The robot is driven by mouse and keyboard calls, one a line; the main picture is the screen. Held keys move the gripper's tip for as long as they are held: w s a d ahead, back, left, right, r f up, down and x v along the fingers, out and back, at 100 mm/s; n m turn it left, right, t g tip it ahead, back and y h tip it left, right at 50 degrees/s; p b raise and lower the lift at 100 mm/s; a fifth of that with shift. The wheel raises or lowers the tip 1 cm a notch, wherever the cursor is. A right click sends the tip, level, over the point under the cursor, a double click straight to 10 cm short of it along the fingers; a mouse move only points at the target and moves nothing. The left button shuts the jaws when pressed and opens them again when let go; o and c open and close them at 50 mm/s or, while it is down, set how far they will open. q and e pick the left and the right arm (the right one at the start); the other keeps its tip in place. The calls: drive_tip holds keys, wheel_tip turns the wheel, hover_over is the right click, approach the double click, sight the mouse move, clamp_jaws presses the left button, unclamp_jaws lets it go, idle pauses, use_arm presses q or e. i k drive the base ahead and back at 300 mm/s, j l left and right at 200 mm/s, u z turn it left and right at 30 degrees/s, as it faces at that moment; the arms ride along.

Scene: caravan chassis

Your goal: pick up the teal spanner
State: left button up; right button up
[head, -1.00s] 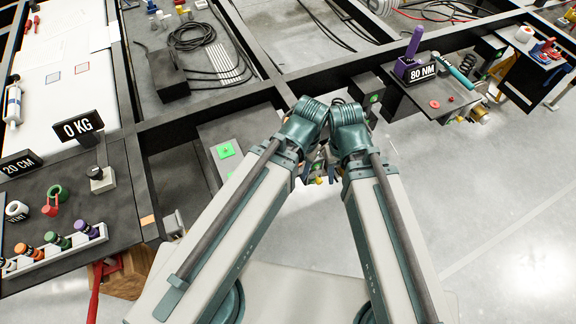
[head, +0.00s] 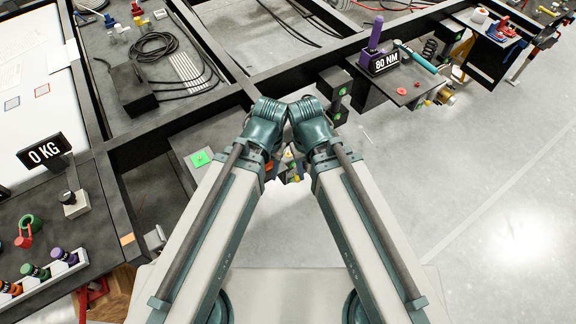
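The teal spanner (head: 418,57) lies at the right side of the dark shelf at upper right, beside the 80 NM sign (head: 386,63). My two arms come up from the bottom of the head view, and their wrists meet near the middle. Both grippers are mostly hidden behind the wrists, well to the lower left of the spanner and apart from it. I cannot see whether their fingers are open or shut.
A purple upright tool (head: 375,34) stands behind the sign, and a red knob (head: 401,91) sits on the shelf (head: 377,86) in front. The pale floor (head: 480,200) at right is clear.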

sight(397, 44)
drive_tip(key=i+l+z, duration=0.1)
drive_tip(key=i+l, duration=0.15)
drive_tip(key=l, duration=0.3)
drive_tip(key=i+l, duration=0.2)
drive_tip(key=l, duration=0.35)
drive_tip(key=i+l+z, duration=0.15)
drive_tip(key=l, duration=0.4)
drive_tip(key=i+l, duration=0.4)
drive_tip(key=i+l+z, duration=0.15)
drive_tip(key=l, duration=0.45)
drive_tip(key=i+l, duration=0.4)
drive_tip(key=i+l+z, duration=0.15)
drive_tip(key=i+l, duration=0.15)
drive_tip(key=l, duration=0.25)
